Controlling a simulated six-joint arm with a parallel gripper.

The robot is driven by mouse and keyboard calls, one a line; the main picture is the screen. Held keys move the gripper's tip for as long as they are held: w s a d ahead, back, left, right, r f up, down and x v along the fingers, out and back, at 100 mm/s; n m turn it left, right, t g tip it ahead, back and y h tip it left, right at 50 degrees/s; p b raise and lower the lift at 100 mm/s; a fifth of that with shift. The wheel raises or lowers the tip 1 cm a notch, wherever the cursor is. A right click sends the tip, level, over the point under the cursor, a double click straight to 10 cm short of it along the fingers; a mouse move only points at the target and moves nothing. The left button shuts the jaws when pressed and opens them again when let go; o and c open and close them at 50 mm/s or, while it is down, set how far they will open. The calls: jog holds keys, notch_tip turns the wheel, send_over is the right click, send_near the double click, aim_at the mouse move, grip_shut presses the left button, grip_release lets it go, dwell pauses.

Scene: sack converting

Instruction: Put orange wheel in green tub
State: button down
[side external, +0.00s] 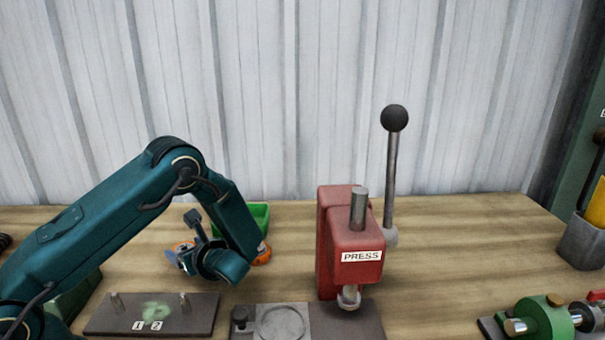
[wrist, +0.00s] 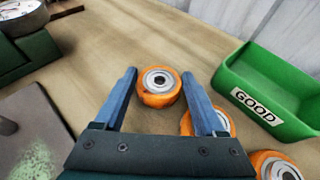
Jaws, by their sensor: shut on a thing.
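My gripper (wrist: 160,90) has its two blue fingers on either side of an orange wheel (wrist: 158,86) with a pale metal hub, and is shut on it. The green tub (wrist: 268,97), labelled GOOD, stands to the right of my gripper in the wrist view. In the side external view the tub (side external: 259,213) is partly hidden behind my arm. A second orange wheel (wrist: 216,120) is partly covered by the right finger. A third wheel (wrist: 274,164) is at the lower right.
A red press (side external: 350,240) with a tall black-knobbed lever stands right of my arm. A dark plate (side external: 195,318) with pins and labels 1 and 2 lies in front. A green device (side external: 548,318) and a grey bin (side external: 580,240) are at the right. Bench behind the press is clear.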

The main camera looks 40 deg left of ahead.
grip_release()
jog(key=v, duration=1.2)
jog(key=shift+s+r+n, duration=0.15)
jog(key=shift+r+n, duration=0.1)
jog(key=shift+n, duration=0.05)
jog(key=s+d+r+n+t+h, duration=0.4)
jog(key=s+d+r+n+h, duration=0.6)
jog(key=n, duration=0.8)
jog(key=h, duration=0.3)
jog(key=shift+s, duration=0.2)
